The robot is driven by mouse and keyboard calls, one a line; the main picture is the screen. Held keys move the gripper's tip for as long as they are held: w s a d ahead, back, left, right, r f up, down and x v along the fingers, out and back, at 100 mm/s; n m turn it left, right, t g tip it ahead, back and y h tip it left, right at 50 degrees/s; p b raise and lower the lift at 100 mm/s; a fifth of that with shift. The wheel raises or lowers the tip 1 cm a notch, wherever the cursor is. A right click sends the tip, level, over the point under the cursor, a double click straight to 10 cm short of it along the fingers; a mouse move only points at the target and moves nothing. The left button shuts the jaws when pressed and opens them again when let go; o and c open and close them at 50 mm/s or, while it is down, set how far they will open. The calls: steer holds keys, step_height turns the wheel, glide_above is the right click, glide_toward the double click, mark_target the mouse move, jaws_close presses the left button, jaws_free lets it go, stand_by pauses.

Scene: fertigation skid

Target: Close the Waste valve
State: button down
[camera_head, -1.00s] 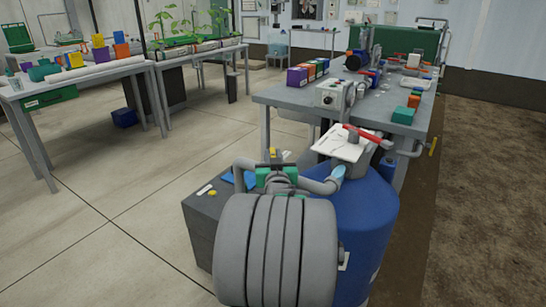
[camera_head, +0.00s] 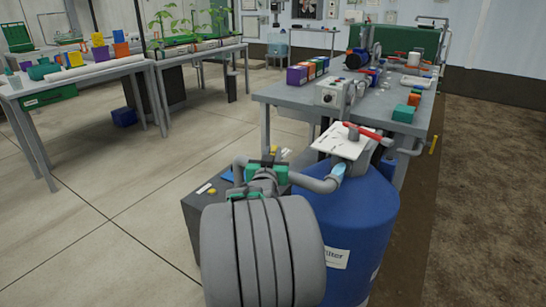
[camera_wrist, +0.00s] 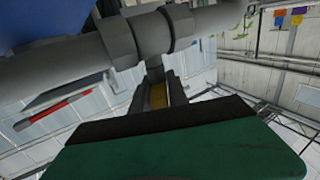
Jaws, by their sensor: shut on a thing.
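My own thick grey wrist hides the lower part, so the exact grip and handle angle are unclear. No label naming the valve is readable. In the wrist view the grey pipe and its fitting (camera_wrist: 150,36) cross the top, and a short grey stem (camera_wrist: 154,75) reaches down toward my green gripper part, which fills the bottom.
A dark box (camera_head: 200,205) stands left of the valve. A grey workbench (camera_head: 285,93) with equipment is behind. The floor at left is open.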

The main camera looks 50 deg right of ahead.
steer(key=m+g+b, duration=0.1)
steer(key=b, duration=0.1)
steer(key=f+m+g+h+b, duration=0.1)
steer(key=g+b, duration=0.1)
steer(key=shift+w+a+b, duration=0.1)
steer(key=shift+w+b, duration=0.1)
steer(key=shift+b, duration=0.1)
steer(key=shift+s+r+m+g+h+b, duration=0.1)
steer(key=shift+r+m+g+h+b, duration=0.15)
steer(key=shift+m+g+b, duration=0.65)
steer(key=shift+r+m+g+h+b, duration=0.1)
steer(key=shift+m+g+h+b, duration=0.35)
steer(key=shift+g, duration=0.75)
steer(key=c, duration=1.4)
jaws_free()
steer(key=shift+r, duration=0.1)
steer(key=shift+o, duration=0.2)
steer(key=a+p, duration=0.1)
steer(key=a, duration=0.6)
steer(key=shift+s+a+p, duration=0.3)
